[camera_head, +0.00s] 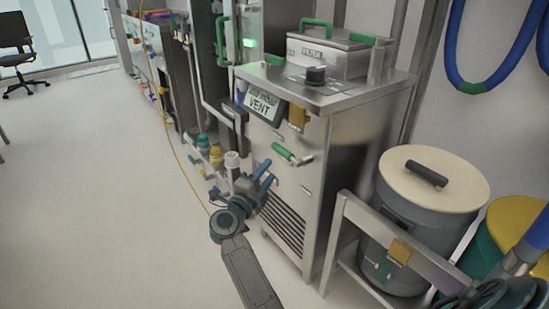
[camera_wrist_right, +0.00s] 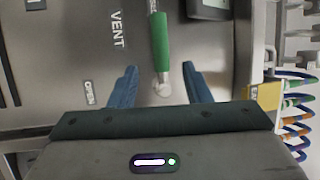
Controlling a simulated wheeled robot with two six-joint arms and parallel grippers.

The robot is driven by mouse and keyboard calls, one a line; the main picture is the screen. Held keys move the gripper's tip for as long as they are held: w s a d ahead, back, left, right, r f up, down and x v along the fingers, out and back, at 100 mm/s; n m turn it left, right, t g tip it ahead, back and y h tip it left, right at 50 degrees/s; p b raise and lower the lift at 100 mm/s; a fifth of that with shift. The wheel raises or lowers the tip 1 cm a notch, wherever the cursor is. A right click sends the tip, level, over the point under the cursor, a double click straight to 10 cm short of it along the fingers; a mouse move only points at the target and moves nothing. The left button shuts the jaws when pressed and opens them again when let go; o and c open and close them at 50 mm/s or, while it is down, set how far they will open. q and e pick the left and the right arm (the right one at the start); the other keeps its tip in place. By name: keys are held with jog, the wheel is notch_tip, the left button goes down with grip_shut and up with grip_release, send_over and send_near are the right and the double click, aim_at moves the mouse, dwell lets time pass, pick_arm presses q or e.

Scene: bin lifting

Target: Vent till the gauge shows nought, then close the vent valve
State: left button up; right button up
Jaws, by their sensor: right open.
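The vent valve's green lever (camera_head: 285,153) lies roughly level on the front of the steel cabinet (camera_head: 335,160), its pivot at the right end. A dark display panel (camera_head: 263,103) above it reads VENT with a line of figures I cannot read surely. In the right wrist view the lever (camera_wrist_right: 160,48) lies between my spread blue fingers, its pivot end nearest; I see no contact. VENT and OPEN labels (camera_wrist_right: 90,93) are beside it, and a display (camera_wrist_right: 207,8) is cut off at the top. My right gripper (camera_head: 270,171) is open just below and left of the lever. My left gripper is not in view.
A yellow tag (camera_head: 297,116) hangs above the lever. A box with green handles (camera_head: 328,55) sits on the cabinet top. Bottles (camera_head: 203,143) stand at its left. A lidded grey drum (camera_head: 425,230) on a steel frame stands at right.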

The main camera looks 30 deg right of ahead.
aim_at(282, 155)
jog(key=b+x, duration=0.1)
jog(key=x, duration=0.8)
jog(key=shift+w+d+r, duration=0.15)
jog(key=shift+w+d, duration=0.05)
jog(key=shift+d, duration=0.15)
grip_shut()
